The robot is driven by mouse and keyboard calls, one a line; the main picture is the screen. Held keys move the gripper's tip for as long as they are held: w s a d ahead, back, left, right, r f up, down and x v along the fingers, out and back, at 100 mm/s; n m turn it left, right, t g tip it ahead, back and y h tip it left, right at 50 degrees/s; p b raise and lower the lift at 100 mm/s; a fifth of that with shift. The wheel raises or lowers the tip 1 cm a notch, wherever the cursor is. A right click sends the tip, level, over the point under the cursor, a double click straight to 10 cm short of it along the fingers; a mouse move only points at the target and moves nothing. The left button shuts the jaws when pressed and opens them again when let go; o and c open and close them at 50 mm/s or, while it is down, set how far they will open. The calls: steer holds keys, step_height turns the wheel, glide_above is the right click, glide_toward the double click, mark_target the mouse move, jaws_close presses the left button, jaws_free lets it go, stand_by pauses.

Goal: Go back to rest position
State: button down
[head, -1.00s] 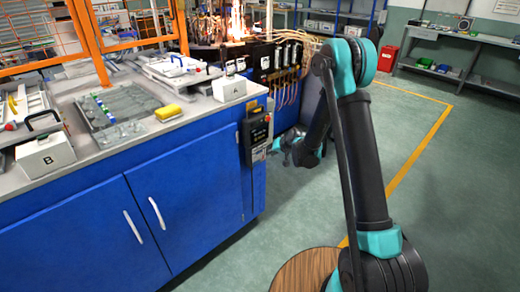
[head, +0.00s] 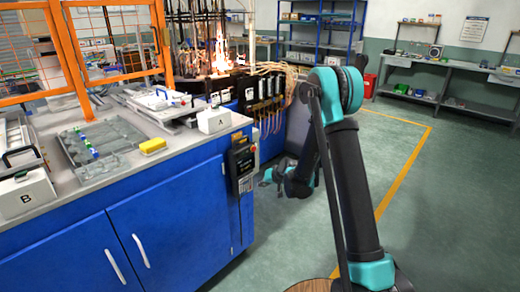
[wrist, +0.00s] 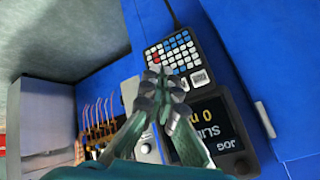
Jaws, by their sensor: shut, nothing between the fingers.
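My gripper (head: 268,178) is beside the right end of the blue cabinet, to the right of the black control panel (head: 243,162), at the end of my lowered arm. In the wrist view my gripper's fingers (wrist: 165,82) are together with nothing between them. They overlap the view of the panel, with its blue, white and red keypad (wrist: 174,53) and lit display (wrist: 214,127). Whether the fingers touch the panel cannot be told.
The blue cabinet (head: 175,225) carries white boxes marked A (head: 213,121) and B (head: 25,198), a yellow sponge (head: 152,146) and a tray (head: 97,155). A flame (head: 220,48) burns behind. Green floor (head: 440,220) lies open at right.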

steer(key=s+d+r+h, duration=0.3)
steer(key=s+d+r, duration=0.9)
steer(key=s+d, duration=0.4)
steer(key=s+d+h, duration=0.1)
steer(key=s+d, duration=0.2)
steer(key=s, duration=0.3)
steer(key=s+d+m+g+h, duration=0.1)
steer(key=s+d, duration=0.3)
steer(key=s, duration=0.3)
steer(key=s+d+f+g+h, duration=0.1)
steer(key=s+d, duration=0.2)
steer(key=s, duration=0.4)
steer(key=shift+d+m, duration=0.3)
steer(key=shift+m, duration=0.1)
